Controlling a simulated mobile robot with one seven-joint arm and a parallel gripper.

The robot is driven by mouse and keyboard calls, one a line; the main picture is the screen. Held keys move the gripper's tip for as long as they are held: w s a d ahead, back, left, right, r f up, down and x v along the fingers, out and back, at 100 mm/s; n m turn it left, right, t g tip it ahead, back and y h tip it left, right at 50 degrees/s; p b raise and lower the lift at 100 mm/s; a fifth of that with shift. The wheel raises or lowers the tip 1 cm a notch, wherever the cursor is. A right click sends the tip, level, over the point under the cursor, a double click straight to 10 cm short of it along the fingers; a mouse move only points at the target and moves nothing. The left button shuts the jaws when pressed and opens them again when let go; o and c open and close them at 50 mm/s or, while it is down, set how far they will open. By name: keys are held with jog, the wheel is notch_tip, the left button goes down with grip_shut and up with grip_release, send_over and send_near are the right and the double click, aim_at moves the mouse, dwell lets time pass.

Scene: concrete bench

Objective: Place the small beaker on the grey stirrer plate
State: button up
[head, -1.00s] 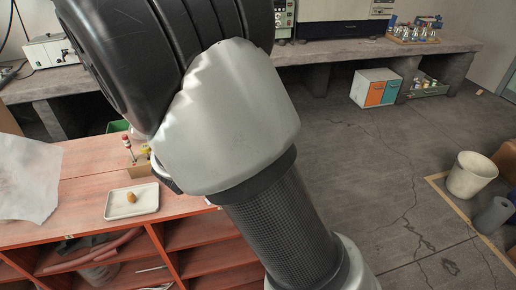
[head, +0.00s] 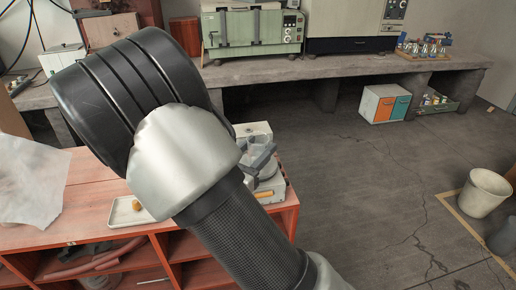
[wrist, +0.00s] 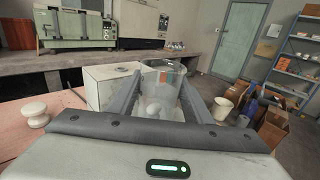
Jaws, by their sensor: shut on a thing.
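My gripper (head: 262,158) is over the right end of the red wooden shelf unit, its fingers shut on a clear glass beaker (wrist: 162,78). The beaker also shows in the head view (head: 266,168) and looks roughly upright. A pale surface (head: 276,186) lies below the beaker, partly hidden by my arm and gripper; it may be the stirrer, but I cannot tell. Whether the beaker touches it is also unclear. A white box (wrist: 103,88) with a small round part on top stands beside the beaker; it shows behind the gripper in the head view (head: 254,129).
The red unit (head: 90,195) has a white tray (head: 124,214) and a pale sheet (head: 30,185) at left. A white knob-like thing (wrist: 36,114) stands left of the gripper. The concrete bench (head: 345,67) carries a green instrument (head: 252,30).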

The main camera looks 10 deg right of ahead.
jog(key=shift+f, duration=0.2)
jog(key=o, duration=1.2)
jog(key=shift+c, duration=0.2)
jog(key=shift+r, duration=0.1)
